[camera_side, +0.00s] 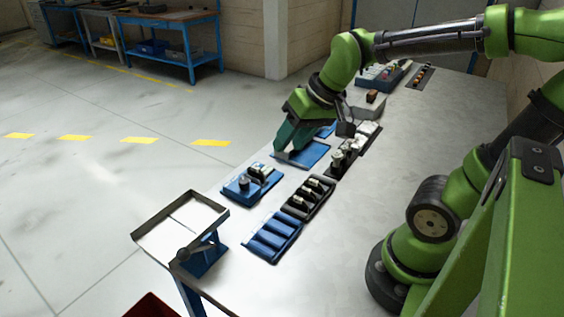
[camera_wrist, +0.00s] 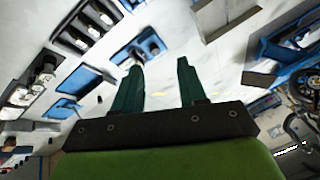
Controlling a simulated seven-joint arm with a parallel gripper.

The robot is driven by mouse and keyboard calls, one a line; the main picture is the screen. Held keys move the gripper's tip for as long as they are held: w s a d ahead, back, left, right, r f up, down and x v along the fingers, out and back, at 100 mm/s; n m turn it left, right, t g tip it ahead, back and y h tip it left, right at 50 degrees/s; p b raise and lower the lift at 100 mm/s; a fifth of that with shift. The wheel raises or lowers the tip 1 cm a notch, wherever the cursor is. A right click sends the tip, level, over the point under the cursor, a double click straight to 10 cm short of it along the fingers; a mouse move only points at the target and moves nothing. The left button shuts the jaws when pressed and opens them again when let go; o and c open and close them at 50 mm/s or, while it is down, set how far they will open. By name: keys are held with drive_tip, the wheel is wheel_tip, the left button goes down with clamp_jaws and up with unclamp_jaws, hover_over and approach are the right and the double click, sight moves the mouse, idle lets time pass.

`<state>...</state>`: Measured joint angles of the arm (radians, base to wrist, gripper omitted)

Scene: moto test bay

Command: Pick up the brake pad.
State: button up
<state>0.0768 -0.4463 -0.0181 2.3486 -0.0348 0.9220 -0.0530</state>
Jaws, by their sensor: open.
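My gripper (camera_side: 284,150) is low at the left edge of a flat blue tray (camera_side: 313,154) on the grey bench in the side view. In the wrist view its two green fingers (camera_wrist: 159,62) are apart, and no part shows held between them. The flat blue tray also shows in the wrist view (camera_wrist: 83,80), left of the fingers. I cannot pick out the brake pad for certain. A blue fixture (camera_side: 240,197) with small dark and light parts stands nearer the side camera; a blue fixture also shows beyond the fingertips in the wrist view (camera_wrist: 149,43). The gripper hides part of the flat tray.
Black racks with parts (camera_side: 310,196) and a blue slotted tray (camera_side: 272,238) stand beside the fixture. A raised metal tray (camera_side: 182,219) is at the bench's near end. Boxes (camera_side: 367,106) stand farther back.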

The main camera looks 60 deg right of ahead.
drive_tip(key=w+d+f+n+g+h, duration=0.1)
drive_tip(key=w+d+f+n+g, duration=0.15)
drive_tip(key=w+d, duration=0.65)
drive_tip(key=n, duration=0.2)
hover_over(255, 167)
drive_tip(key=s, duration=0.2)
wheel_tip(255, 167, down, 11)
drive_tip(key=shift+s+d+r, duration=0.1)
drive_tip(key=shift+s+r, duration=0.05)
drive_tip(key=shift+r, duration=0.05)
drive_tip(key=shift+x, duration=2.9)
drive_tip(key=shift+r, duration=0.1)
clamp_jaws()
